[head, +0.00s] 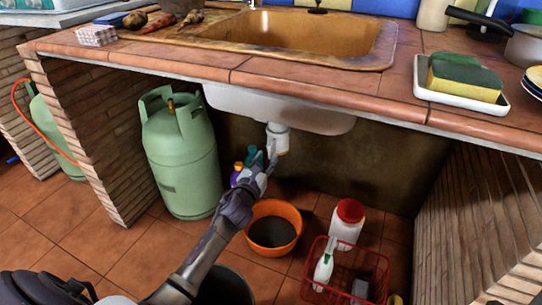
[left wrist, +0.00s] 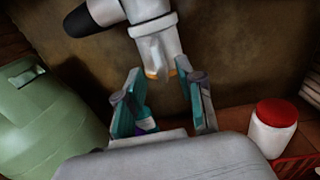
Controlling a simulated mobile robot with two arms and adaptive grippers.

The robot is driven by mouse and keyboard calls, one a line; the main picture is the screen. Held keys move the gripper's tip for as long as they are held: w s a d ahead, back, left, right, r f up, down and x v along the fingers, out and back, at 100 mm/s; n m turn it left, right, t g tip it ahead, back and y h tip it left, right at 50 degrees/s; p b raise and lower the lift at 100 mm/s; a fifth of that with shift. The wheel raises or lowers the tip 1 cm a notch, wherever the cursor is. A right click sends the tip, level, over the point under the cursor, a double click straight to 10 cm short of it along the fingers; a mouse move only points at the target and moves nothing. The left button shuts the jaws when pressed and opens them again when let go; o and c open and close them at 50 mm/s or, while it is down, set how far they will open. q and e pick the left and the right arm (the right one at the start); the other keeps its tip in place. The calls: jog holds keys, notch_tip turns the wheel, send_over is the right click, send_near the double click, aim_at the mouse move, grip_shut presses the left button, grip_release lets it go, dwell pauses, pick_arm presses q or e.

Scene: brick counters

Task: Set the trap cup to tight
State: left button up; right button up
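The white trap cup (head: 279,147) hangs from the drain under the sink, and its ribbed lower end with an orange-yellow rim shows in the left wrist view (left wrist: 158,52). My left gripper (head: 270,165) reaches up from below, close to the cup. In the left wrist view its two teal-and-grey fingers (left wrist: 163,80) stand apart, with nothing between their pads. The cup's lower end is just beyond and between the fingertips; I cannot tell whether they touch it. The cup's tightness cannot be seen. My right gripper is not in view.
A green gas cylinder (head: 180,160) stands left of the arm. An orange basin (head: 273,247), a white jar with a red lid (head: 346,224) and a red basket (head: 318,292) are on the floor. Bottles (head: 237,174) stand behind the gripper. The counter edge (head: 230,76) overhangs the space.

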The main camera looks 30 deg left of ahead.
aim_at(269, 154)
pick_arm(q)
jog(key=w, duration=0.1)
jog(key=w+b, duration=0.1)
jog(key=w, duration=0.3)
jog(key=shift+a, duration=0.35)
grip_shut()
